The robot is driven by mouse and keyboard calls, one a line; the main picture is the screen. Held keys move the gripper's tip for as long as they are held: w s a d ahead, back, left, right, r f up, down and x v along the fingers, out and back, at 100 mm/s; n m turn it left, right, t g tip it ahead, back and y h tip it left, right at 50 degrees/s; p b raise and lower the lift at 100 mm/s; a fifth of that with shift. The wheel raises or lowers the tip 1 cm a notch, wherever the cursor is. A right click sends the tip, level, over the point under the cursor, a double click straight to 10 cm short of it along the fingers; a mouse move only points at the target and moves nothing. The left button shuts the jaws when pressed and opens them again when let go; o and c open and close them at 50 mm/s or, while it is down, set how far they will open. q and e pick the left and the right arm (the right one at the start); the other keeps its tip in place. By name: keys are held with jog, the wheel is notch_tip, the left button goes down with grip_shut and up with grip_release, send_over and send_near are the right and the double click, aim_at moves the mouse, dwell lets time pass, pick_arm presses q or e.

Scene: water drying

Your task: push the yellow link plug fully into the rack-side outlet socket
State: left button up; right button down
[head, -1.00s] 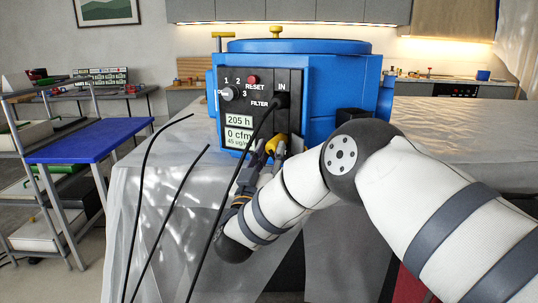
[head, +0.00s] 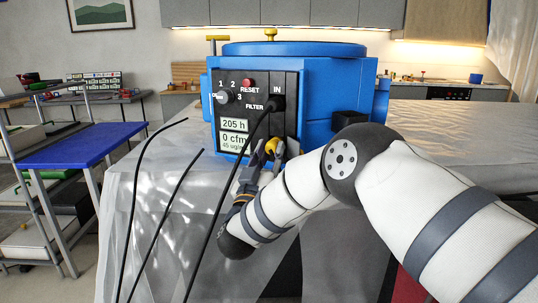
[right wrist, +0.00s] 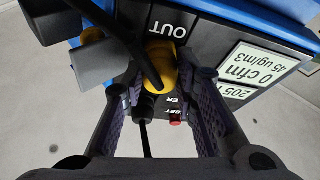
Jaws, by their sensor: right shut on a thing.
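The yellow link plug (head: 273,146) is at the lower part of the black front panel of the blue machine (head: 320,100). It also shows in the right wrist view (right wrist: 162,68), just beside the OUT label (right wrist: 167,24). My right gripper (head: 262,158) reaches up from below and is shut on the plug, with a finger on either side of it. The outlet socket is hidden behind the plug and fingers, so I cannot tell how deep the plug sits. My left gripper is not in view.
A black cable (head: 233,180) hangs from the IN port across the panel, close to my right gripper. Two more dark cables rise at the left. The machine stands on a sheet-covered table (head: 450,130). A blue-topped cart (head: 85,145) stands at the left.

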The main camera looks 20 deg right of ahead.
jog(key=shift+w+d, duration=0.1)
jog(key=c, duration=1.2)
grip_release()
jog(key=v, duration=1.2)
